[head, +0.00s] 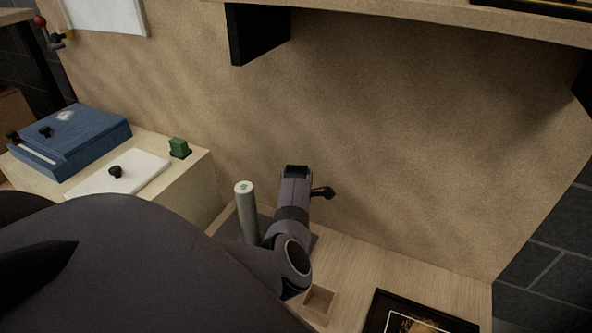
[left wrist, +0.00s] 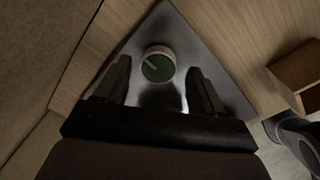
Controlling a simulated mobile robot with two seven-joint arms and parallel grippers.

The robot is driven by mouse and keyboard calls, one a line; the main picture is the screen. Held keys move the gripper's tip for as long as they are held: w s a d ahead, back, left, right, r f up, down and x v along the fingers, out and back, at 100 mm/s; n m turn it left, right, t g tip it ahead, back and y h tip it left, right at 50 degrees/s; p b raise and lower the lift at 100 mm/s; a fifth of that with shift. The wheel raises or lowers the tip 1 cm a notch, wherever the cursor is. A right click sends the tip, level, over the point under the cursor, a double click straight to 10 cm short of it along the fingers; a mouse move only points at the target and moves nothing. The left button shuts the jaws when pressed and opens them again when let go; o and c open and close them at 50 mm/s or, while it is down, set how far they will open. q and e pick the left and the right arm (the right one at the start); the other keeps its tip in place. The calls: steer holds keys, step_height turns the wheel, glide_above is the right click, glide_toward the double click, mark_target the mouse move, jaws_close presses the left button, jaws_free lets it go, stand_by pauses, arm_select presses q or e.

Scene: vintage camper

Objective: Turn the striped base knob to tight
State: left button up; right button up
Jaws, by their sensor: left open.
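The round knob (left wrist: 158,65) shows in the left wrist view, with a green face, a pale pointer stripe and a pale rim. It is over a dark grey plate (left wrist: 222,75). My left gripper (left wrist: 158,70) is open, its two dark fingers on either side of the knob with gaps visible. In the head view my left arm comes in from the left and hides much of this spot. A pale upright post (head: 249,217) with a green mark on top stands beside my wrist; I cannot tell whether it is the same knob. My right gripper is not in view.
A small open wooden box (head: 319,300) and a black framed picture (head: 415,316) lie at the front right. A cream cabinet (head: 203,185) at left bears a blue box (head: 75,138) and a white board (head: 118,174). A wall stands close behind, with a shelf above.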

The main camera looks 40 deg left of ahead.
arm_select(q)
steer(key=shift+w+a+f+b, duration=0.1)
steer(key=shift+f+b, duration=0.25)
steer(key=shift+f, duration=0.6)
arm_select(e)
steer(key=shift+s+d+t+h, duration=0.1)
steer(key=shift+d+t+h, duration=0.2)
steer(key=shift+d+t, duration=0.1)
arm_select(q)
steer(key=c, duration=1.1)
steer(key=shift+o, duration=0.2)
